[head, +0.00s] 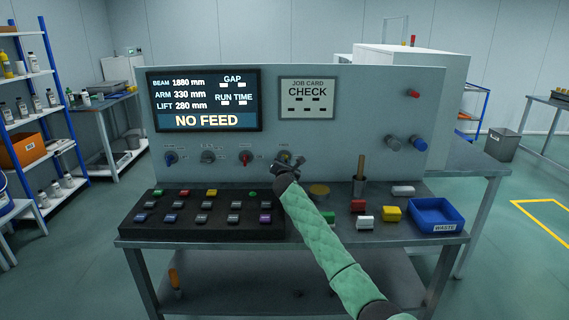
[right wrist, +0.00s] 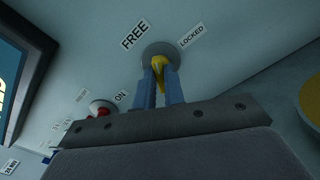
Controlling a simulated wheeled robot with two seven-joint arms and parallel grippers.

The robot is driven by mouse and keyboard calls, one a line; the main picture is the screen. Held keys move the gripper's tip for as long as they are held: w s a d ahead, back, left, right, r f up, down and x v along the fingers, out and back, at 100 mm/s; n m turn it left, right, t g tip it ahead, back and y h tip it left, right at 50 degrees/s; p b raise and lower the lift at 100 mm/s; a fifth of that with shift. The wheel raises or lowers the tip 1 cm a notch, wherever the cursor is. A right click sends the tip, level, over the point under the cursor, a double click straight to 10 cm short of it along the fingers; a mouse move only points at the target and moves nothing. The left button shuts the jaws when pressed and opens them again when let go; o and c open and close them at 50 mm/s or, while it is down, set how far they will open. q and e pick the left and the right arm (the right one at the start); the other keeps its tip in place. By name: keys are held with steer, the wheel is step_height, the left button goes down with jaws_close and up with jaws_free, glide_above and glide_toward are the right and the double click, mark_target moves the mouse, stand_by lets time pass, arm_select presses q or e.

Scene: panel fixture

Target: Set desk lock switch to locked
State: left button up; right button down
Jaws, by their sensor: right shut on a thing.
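The desk lock switch (head: 285,154) is at the right end of the row of knobs on the panel face. In the right wrist view its yellow handle (right wrist: 159,66) sits on a round grey base, between a FREE label (right wrist: 135,34) on the left and a LOCKED label (right wrist: 191,36) on the right. My right gripper (head: 287,162) reaches up to it, and its two blue-grey fingers (right wrist: 160,88) are shut on the yellow handle, one on each side. Which label the handle points at is hard to tell between the fingers. My left gripper is not in view.
A red knob (head: 245,157) is left of the switch, beyond it a grey and a blue knob. A black button board (head: 200,233) lies below.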

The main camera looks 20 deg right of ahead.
arm_select(q)
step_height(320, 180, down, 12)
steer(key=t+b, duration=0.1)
steer(key=b, duration=0.1)
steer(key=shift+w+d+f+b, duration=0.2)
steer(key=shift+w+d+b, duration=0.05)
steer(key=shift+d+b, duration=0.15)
arm_select(e)
steer(key=shift+d+f+m, duration=0.1)
steer(key=shift+f+m, duration=0.1)
steer(key=shift+m, duration=2.9)
steer(key=shift+d+f+m, duration=0.1)
steer(key=shift+f+m, duration=0.05)
steer(key=shift+m, duration=2.95)
steer(key=c, duration=1.6)
jaws_free()
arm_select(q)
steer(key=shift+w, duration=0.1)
arm_select(e)
steer(key=shift+o, duration=0.6)
steer(key=shift+s, duration=0.1)
